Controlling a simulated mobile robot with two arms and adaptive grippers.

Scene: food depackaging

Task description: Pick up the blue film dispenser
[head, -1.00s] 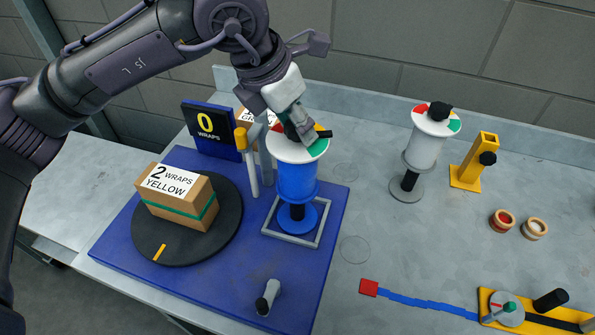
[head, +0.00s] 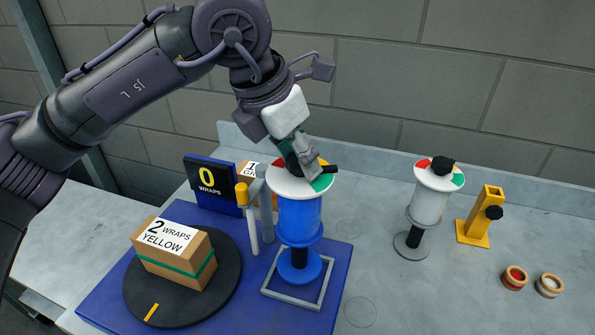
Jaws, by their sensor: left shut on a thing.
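The blue film dispenser (head: 300,221) is a blue roll on a black core with a blue round foot and a white top disc marked red, green and yellow. My left gripper (head: 302,165) is shut on the black knob at its top, coming from above. The dispenser is upright over a grey square frame (head: 322,287) on the blue mat. Its foot looks raised a little above the frame, though the gap is hard to judge. My right gripper is not in view.
A cardboard box labelled "2 wraps yellow" (head: 175,262) sits on a black turntable (head: 150,300). A "0 wraps" sign (head: 207,180) and grey posts stand just left of the dispenser. A clear film dispenser (head: 428,205), yellow stand (head: 476,228) and tape rolls (head: 514,278) are at right.

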